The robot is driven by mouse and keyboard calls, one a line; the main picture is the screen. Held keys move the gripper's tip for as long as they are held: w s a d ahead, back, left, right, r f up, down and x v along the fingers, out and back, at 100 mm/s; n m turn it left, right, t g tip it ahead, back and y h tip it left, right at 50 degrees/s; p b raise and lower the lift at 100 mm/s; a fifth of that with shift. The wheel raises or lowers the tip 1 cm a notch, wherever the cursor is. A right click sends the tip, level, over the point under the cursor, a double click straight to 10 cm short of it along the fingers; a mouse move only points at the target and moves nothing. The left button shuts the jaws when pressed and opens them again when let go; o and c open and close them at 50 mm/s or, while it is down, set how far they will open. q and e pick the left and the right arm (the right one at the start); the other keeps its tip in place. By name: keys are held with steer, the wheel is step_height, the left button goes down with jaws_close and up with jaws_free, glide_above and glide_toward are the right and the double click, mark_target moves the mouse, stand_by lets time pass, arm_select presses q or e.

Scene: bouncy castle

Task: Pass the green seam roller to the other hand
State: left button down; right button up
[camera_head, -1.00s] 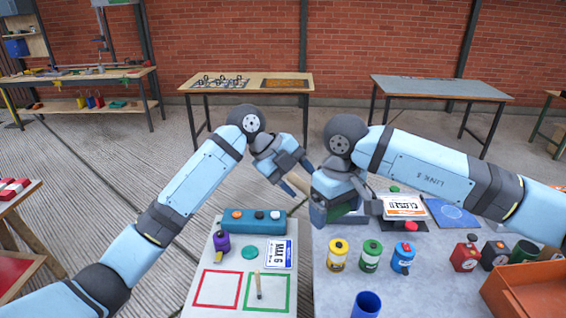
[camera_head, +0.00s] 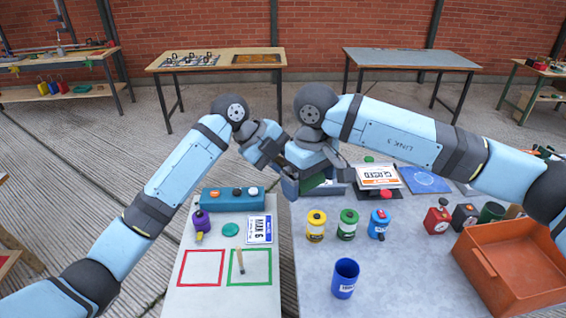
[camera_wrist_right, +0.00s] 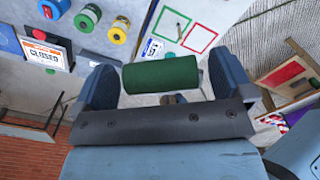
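The green seam roller shows in the right wrist view as a dark green cylinder (camera_wrist_right: 160,73) lying across the space between my right gripper's fingers.
Below stand yellow (camera_head: 316,226), green (camera_head: 347,224) and blue (camera_head: 378,224) canisters, a blue cup (camera_head: 344,278) and an orange bin (camera_head: 510,268). A teal button box (camera_head: 233,199) and red (camera_head: 202,268) and green (camera_head: 250,267) outlined squares are on the left; a wooden-handled tool lies in the green one.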

steer(key=shift+r, duration=0.15)
step_height(320, 180, up, 11)
steer(key=s+a+f+m+g+y, duration=0.75)
steer(key=s+a+m+y, duration=0.45)
steer(key=y, duration=0.2)
steer(key=w+d+f+n+t, duration=0.2)
steer(key=d+f+n+t, duration=0.55)
steer(key=n+t, duration=0.5)
steer(key=w+d+f+n+t, duration=0.1)
steer(key=d+f+n+t, duration=0.6)
steer(key=n+t, duration=0.6)
steer(key=s+d+f+m+g+h, duration=0.3)
steer(key=s+d+f+m+h, duration=0.2)
steer(key=s+f+m, duration=0.3)
steer(key=s+d+f+m+g+h, duration=0.4)
steer(key=s+d+f+m+h, duration=0.2)
steer(key=f, duration=1)
steer(key=s+d+m, duration=0.2)
steer(key=s+m, duration=0.1)
steer(key=m, duration=0.1)
steer(key=shift+s+d+f, duration=0.15)
steer(key=shift+d+f, duration=0.05)
